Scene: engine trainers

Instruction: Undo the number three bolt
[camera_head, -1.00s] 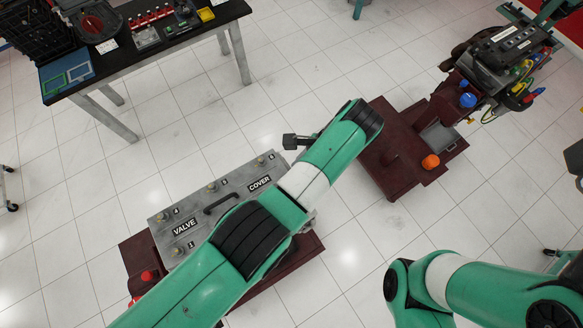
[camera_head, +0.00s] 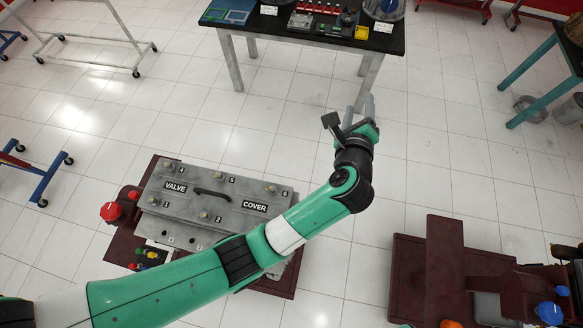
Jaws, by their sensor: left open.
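The grey valve cover (camera_head: 235,194) is marked VALVE COVER and sits on a dark red stand (camera_head: 117,247) at left of centre. Bolts numbered 4 (camera_head: 168,167), 5 (camera_head: 220,174), 6 (camera_head: 271,190), 1 (camera_head: 153,201) and 2 (camera_head: 204,214) show on it. The number three bolt is not visible; my left arm crosses the cover's near right corner. My left gripper (camera_head: 359,109) is open and empty over the floor, right of the cover and apart from it. My right gripper is out of view.
A black handle (camera_head: 212,194) rises from the cover's middle. A black-topped workbench (camera_head: 375,39) with trays and parts stands at the back. Another dark red stand (camera_head: 441,265) is at lower right. Wheeled frames stand at left. White floor between is clear.

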